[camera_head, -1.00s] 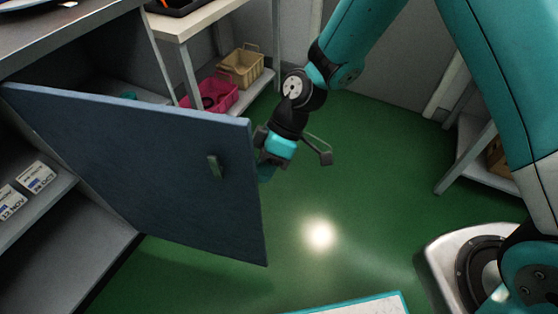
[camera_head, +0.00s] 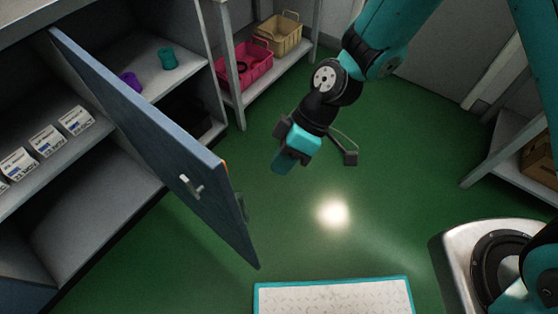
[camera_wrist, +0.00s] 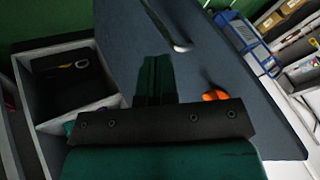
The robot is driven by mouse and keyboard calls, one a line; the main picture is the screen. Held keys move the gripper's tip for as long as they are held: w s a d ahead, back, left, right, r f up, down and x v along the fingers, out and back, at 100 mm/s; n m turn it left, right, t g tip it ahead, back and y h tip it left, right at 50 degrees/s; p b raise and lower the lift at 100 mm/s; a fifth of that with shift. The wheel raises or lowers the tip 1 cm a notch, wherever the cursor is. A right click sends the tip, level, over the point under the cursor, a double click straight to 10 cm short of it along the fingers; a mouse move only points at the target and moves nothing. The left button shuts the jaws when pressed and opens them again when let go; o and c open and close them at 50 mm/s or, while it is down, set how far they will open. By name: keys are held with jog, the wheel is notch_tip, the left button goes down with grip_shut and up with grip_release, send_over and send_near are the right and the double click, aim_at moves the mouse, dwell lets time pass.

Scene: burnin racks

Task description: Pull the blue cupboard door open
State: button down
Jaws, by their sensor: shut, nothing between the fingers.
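The blue cupboard door (camera_head: 150,135) stands swung well out from the cupboard (camera_head: 185,75). A small pale handle (camera_head: 190,187) is on its left face in the head view, and a grey fitting (camera_head: 241,206) shows beyond its free edge. In the wrist view the door (camera_wrist: 235,70) fills the middle and right, with a metal handle (camera_wrist: 182,47) and an orange spot (camera_wrist: 215,95). My gripper (camera_head: 281,163) is shut and empty, right of the door's free edge on the cupboard-interior side. It appears apart from the door. The fingers (camera_wrist: 155,75) also show in the wrist view.
Inside the cupboard are a green cup (camera_head: 167,59) and a purple item (camera_head: 130,82). White boxes (camera_head: 47,140) line the shelf left of the door. A pink crate (camera_head: 246,65) and tan crate (camera_head: 281,35) sit on a rack behind. Green floor (camera_head: 385,180) is open on the right.

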jog(key=d+f+p+v, duration=0.1)
jog(key=d+v, duration=0.1)
jog(key=v, duration=0.9)
jog(key=shift+d+r+p, duration=0.15)
jog(key=shift+d+p, duration=0.05)
jog(key=shift+p, duration=0.1)
jog(key=s+d+r+m+t+h, duration=0.1)
jog(key=s+d+r+m+t, duration=0.15)
jog(key=s+r+m, duration=0.4)
jog(key=s+d+r+m+t+h, duration=0.1)
jog(key=s+d+r+m+t, duration=0.2)
jog(key=r, duration=0.7)
notch_tip(320, 180, up, 16)
jog(key=s+g+p, duration=0.1)
jog(key=p, duration=1.5)
jog(key=shift+s+d+n, duration=0.2)
jog(key=shift+d+n, duration=0.05)
jog(key=shift+n, duration=0.1)
jog(key=shift+g, duration=0.25)
jog(key=shift+d, duration=0.1)
